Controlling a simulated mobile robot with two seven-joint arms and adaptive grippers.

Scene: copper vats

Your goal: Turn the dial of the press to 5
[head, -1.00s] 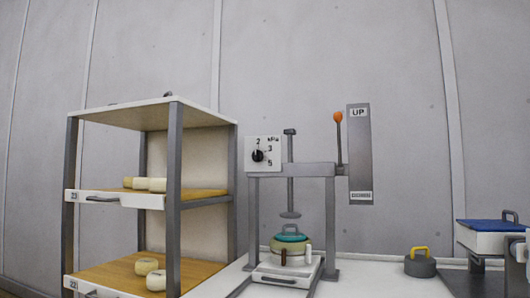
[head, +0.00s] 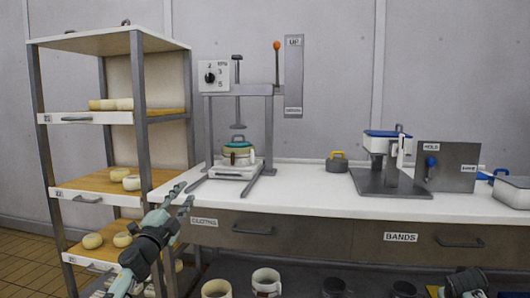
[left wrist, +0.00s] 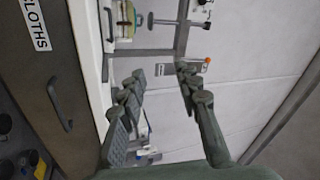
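The press (head: 241,90) is a grey frame on the white counter in the head view. Its white dial plate (head: 213,77) at upper left carries a black knob (head: 210,78) and the marks 2, 3 and 5. The knob's exact setting is too small to tell. My left gripper (head: 178,192) is open and empty at the counter's front edge, below and left of the press, well apart from the dial. The left wrist view shows its spread fingers (left wrist: 160,76) with nothing between. My right gripper (head: 466,283) shows only partly at the bottom right; its fingers are unclear.
A shelf rack (head: 139,110) with cheeses stands close left of the press. An orange-knobbed lever (head: 277,62) is on the press's right. A teal-lidded mould (head: 238,150) sits under the plunger. A dark weight (head: 337,163) and a blue-topped device (head: 388,160) stand farther right.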

